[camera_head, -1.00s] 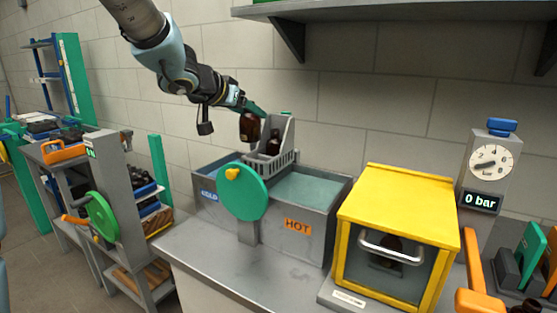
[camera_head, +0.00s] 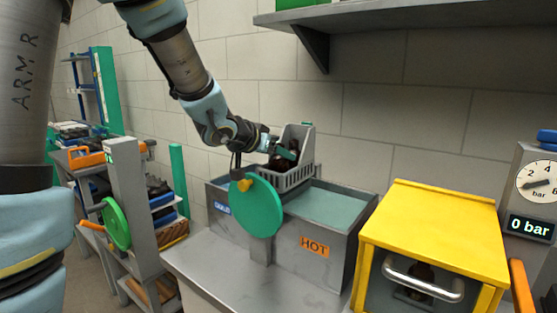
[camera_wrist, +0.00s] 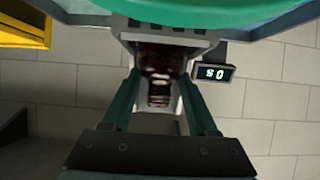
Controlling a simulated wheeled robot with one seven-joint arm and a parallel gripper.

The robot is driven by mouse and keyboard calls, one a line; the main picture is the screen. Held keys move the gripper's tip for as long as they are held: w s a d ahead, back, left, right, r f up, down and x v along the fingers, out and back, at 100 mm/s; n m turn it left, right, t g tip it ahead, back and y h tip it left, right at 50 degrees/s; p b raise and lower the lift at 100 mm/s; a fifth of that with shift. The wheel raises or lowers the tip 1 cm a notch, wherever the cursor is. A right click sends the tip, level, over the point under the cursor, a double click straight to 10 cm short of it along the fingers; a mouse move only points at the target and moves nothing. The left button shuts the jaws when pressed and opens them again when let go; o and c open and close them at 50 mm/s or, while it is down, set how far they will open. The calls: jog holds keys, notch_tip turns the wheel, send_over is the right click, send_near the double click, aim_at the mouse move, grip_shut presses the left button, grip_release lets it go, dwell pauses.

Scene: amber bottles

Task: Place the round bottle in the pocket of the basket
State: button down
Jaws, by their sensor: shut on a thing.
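The grey basket (camera_head: 300,178) has a tall back plate and slotted sides, and sits over the divided tank. My gripper (camera_head: 284,150) reaches into it from the left, with green fingers. The fingers are shut on a dark brown bottle (camera_head: 281,162), the round bottle, at the basket. In the wrist view, the bottle (camera_wrist: 160,62) shows dark and glossy between the two fingers. The basket wall and my wrist hide its lower part, so I cannot tell whether it rests in a pocket. Another bottle stood in the basket earlier; I cannot separate it clearly now.
The grey tank (camera_head: 335,235) is marked COLD and HOT, with a green disc (camera_head: 257,205) in front. A yellow box (camera_head: 430,235) with a handle stands to the right. A shelf (camera_head: 400,18) overhangs the wall.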

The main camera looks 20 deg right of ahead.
jog(key=shift+f, duration=0.25)
jog(key=shift+c, duration=0.9)
grip_release()
